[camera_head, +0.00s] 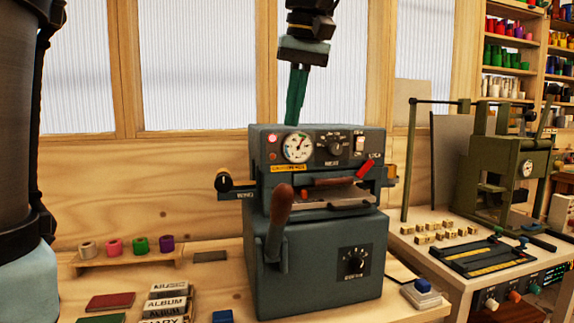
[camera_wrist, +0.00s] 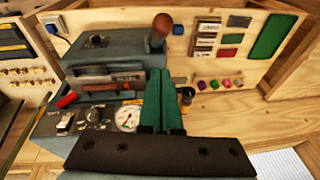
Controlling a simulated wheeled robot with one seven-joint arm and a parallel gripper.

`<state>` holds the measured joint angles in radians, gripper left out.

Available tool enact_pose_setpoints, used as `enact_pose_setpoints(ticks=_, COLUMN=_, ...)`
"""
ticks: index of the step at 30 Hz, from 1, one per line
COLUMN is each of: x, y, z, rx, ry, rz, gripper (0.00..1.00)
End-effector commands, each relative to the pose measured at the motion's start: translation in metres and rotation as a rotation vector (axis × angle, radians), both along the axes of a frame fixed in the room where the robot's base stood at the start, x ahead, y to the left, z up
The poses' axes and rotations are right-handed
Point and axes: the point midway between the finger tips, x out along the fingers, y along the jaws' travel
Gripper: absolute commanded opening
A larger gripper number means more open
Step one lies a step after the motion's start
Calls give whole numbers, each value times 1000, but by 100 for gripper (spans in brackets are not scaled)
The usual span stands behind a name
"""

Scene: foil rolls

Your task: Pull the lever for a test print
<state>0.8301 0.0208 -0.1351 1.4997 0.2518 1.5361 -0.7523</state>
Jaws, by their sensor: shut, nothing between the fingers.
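The grey-blue press (camera_head: 318,250) stands on the wooden bench. A lever with a brown handle (camera_head: 281,203) stands upright at its front left; the handle also shows in the wrist view (camera_wrist: 162,25). A small red-tipped lever (camera_head: 365,168) sits at the press's right side and shows at the left in the wrist view (camera_wrist: 67,100). My gripper (camera_head: 295,118) has green fingers, shut and empty, pointing down just above or behind the top of the press. In the wrist view, the fingers (camera_wrist: 160,78) point toward the brown handle, apart from it.
The press carries a gauge (camera_head: 297,147), a knob (camera_head: 356,261) and a left side knob (camera_head: 224,182). Foil rolls (camera_head: 139,244) and labelled blocks (camera_head: 165,304) lie to the left. A blue-topped block (camera_head: 422,287) lies right. A green machine (camera_head: 500,170) stands on another table.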

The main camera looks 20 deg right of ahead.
Motion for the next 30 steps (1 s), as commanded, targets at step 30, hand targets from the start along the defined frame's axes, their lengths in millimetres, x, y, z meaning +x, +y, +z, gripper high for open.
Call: enact_pose_setpoints(ticks=30, x=-3, y=13, z=-98, rx=-1, ry=0, rz=0, gripper=0)
